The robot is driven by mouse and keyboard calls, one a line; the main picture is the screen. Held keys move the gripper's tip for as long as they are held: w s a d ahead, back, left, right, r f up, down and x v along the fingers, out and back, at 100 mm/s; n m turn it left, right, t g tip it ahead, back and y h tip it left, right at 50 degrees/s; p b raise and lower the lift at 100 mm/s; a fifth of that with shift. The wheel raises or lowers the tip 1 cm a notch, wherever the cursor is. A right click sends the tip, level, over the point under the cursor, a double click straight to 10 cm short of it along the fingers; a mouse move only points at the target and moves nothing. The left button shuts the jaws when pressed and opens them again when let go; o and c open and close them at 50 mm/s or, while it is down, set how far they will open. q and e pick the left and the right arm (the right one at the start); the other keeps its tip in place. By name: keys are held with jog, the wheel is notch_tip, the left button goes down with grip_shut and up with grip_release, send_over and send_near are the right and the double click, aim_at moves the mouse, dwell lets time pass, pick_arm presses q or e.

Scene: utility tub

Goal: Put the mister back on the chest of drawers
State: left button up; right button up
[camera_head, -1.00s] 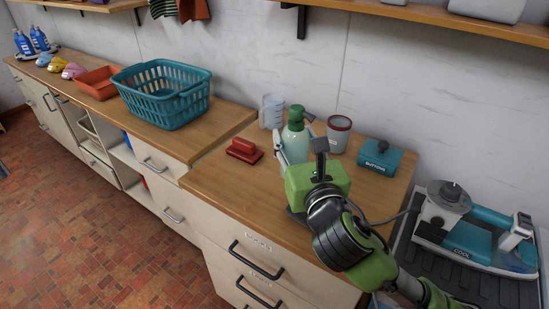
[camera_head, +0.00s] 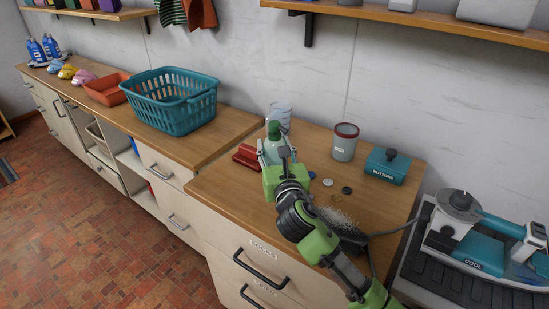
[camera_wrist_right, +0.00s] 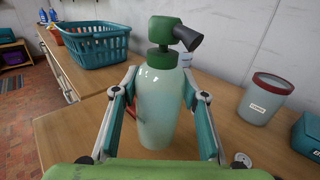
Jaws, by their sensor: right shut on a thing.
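The mister, a pale green bottle with a darker green spray head, is upright in my right gripper in the head view (camera_head: 273,148) and the right wrist view (camera_wrist_right: 160,98). My right gripper (camera_head: 277,162) is shut on the bottle's body, with one finger on each side (camera_wrist_right: 158,95). It is over the wooden top of the chest of drawers (camera_head: 228,192), near its back left part. I cannot tell whether the bottle's base touches the top. My left gripper is not in view.
A red object (camera_head: 246,157) and a clear cup (camera_head: 281,113) stand close to the mister. A red-rimmed canister (camera_head: 344,142), a teal buttons box (camera_head: 387,167), loose buttons (camera_head: 328,182) and a dark brush-like thing (camera_head: 338,219) occupy the right side. The front left top is clear.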

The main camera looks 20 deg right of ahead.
aim_at(275, 158)
jog(key=shift+f, duration=1.5)
jog(key=shift+f, duration=0.2)
jog(key=o, duration=1.3)
jog(key=shift+r, duration=0.15)
jog(key=shift+s+a, duration=0.1)
jog(key=shift+s, duration=0.2)
jog(key=s, duration=0.3)
jog(key=s+a, duration=0.1)
jog(key=s, duration=0.7)
jog(key=shift+s+a+b, duration=0.15)
jog(key=shift+s+b, duration=0.05)
jog(key=shift+b, duration=0.2)
